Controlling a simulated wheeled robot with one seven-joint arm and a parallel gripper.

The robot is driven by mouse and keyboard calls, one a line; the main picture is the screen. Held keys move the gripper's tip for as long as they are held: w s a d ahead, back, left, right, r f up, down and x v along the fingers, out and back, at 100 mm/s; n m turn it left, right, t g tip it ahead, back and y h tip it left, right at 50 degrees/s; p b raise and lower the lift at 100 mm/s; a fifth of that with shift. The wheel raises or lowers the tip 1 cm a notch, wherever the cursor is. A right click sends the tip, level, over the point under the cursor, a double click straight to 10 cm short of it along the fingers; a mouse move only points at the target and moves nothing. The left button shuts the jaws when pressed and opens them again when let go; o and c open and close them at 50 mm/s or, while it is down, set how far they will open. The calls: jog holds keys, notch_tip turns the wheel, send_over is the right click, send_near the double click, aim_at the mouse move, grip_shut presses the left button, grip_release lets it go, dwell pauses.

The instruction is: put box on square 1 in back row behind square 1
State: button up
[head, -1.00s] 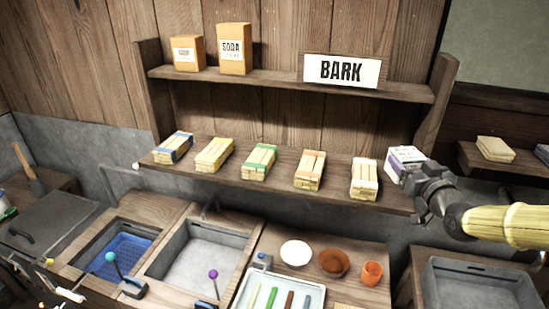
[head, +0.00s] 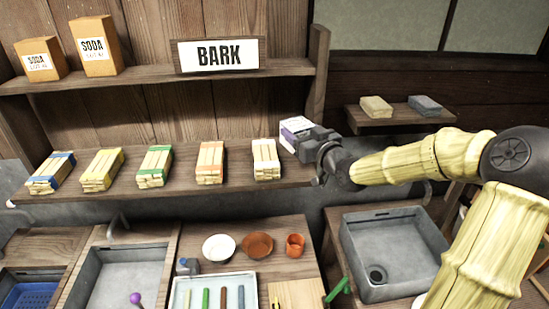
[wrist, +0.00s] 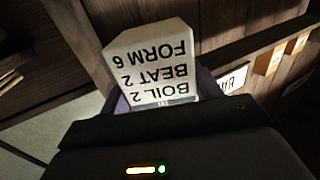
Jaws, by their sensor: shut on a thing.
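In the wrist view, the box (wrist: 150,60) sticks out beyond the dark gripper (wrist: 155,112). Its white face reads "BOIL 2, BEAT 2, FORM 6" upside down. I cannot tell whether the box touches the shelf. No numbered square or back row can be made out in these views.
Several banded bundles (head: 210,163) stand in a row on the lower shelf (head: 125,197), left of the box. The upper shelf holds two soda boxes (head: 93,46) and a BARK sign (head: 218,54). A grey basin (head: 395,250) lies below right. A side shelf (head: 398,118) holds two blocks.

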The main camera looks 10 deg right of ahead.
notch_tip(320, 180, down, 5)
jog(key=shift+w+r+p, duration=0.1)
jog(key=shift+p, duration=0.4)
jog(key=shift+f+p, duration=0.55)
jog(key=shift+f, duration=1.65)
jog(key=shift+f, duration=0.1)
jog(key=o, duration=0.6)
jog(key=shift+f, duration=0.1)
jog(key=shift+o, duration=0.9)
